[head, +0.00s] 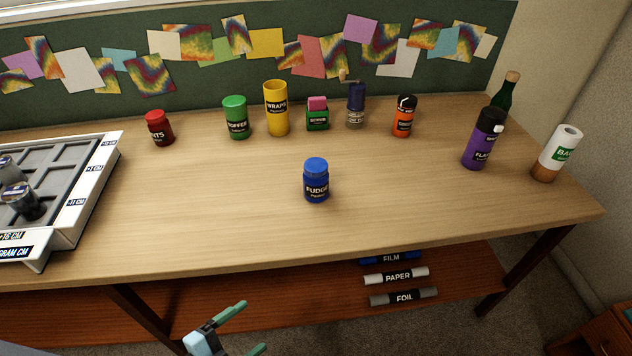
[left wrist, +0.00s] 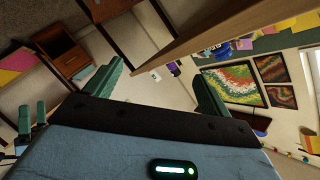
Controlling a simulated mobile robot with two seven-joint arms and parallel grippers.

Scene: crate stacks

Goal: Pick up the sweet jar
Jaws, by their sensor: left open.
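A blue jar with a blue lid, labelled FUDGE (head: 316,181), stands upright near the front middle of the wooden table (head: 230,205). It is the jar that best fits the sweet jar. My left gripper (head: 244,332) is open and empty, low in front of the table edge and below and left of the jar in the head view. Its two green fingers are spread in the left wrist view (left wrist: 158,88). A small blue thing at the table edge (left wrist: 212,49) there may be the jar. Green finger-like parts at the left of that view may be my right gripper (left wrist: 31,118).
A red jar (head: 160,129), green coffee jar (head: 237,118), yellow wraps canister (head: 276,108) and other containers stand along the back. A purple flask (head: 483,140) stands right. A tray (head: 88,190) is at left. Rolls lie on the lower shelf (head: 300,280). Table around the blue jar is clear.

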